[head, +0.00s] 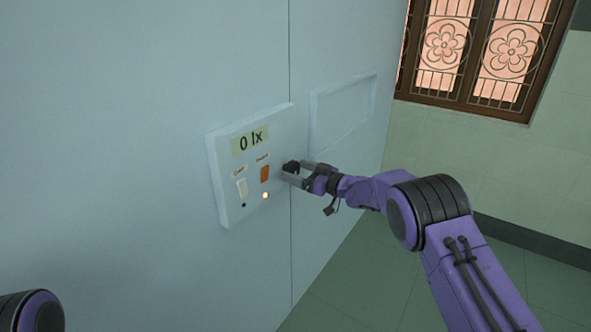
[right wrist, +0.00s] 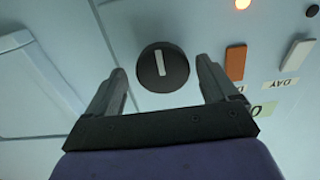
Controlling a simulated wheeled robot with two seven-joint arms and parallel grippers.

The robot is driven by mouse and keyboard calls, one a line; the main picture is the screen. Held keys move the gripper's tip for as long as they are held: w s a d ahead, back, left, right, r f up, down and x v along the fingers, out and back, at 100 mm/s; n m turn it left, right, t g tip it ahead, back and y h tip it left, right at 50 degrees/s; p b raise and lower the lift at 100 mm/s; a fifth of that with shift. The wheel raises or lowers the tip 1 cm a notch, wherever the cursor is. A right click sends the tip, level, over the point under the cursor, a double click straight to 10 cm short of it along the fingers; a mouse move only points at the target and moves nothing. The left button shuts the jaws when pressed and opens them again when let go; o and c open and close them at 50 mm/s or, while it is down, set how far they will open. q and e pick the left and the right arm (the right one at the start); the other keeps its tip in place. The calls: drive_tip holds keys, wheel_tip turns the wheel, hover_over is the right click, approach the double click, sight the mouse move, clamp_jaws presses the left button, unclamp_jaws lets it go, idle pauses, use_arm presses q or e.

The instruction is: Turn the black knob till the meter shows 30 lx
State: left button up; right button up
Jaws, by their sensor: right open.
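The black knob (right wrist: 163,67) is round with a pale pointer bar and sits on the wall panel (head: 223,203). In the head view the knob (head: 291,166) is partly covered by my right gripper (head: 290,173). The meter (head: 250,140) on the panel reads 0 lx. In the right wrist view my right gripper (right wrist: 163,78) is open, with one finger on each side of the knob and a gap to it on both sides. My left gripper is out of the head view; only a part of my left arm shows at the lower left.
Left of the knob are an orange rocker switch (head: 265,174) and a white one (head: 242,188). A small light (head: 265,195) glows under the orange switch, and a dark dot (head: 243,205) is under the white one. An empty raised frame (head: 343,112) is on the wall to the right.

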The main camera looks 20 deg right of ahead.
drive_tip(key=shift+w+a, duration=0.45)
drive_tip(key=shift+a, duration=0.05)
drive_tip(key=shift+s+a+r, duration=0.1)
drive_tip(key=shift+r, duration=0.05)
drive_tip(key=shift+s+r, duration=0.2)
drive_tip(key=shift+s, duration=0.05)
drive_tip(key=shift+d, duration=0.2)
drive_tip(key=shift+w+f, duration=0.1)
drive_tip(key=c, duration=1)
drive_tip(key=shift+a, duration=0.15)
drive_tip(key=n+b, duration=0.3)
drive_tip(key=shift+f, duration=0.25)
drive_tip(key=n+b, duration=0.2)
drive_tip(key=n, duration=0.1)
drive_tip(key=n+b, duration=0.3)
drive_tip(key=shift+f, duration=0.1)
use_arm(q)
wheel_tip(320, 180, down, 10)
drive_tip(key=b, duration=0.1)
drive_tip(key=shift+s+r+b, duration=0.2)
drive_tip(key=shift+b, duration=0.2)
use_arm(e)
drive_tip(key=shift+a+n, duration=0.1)
drive_tip(key=shift+n, duration=1)
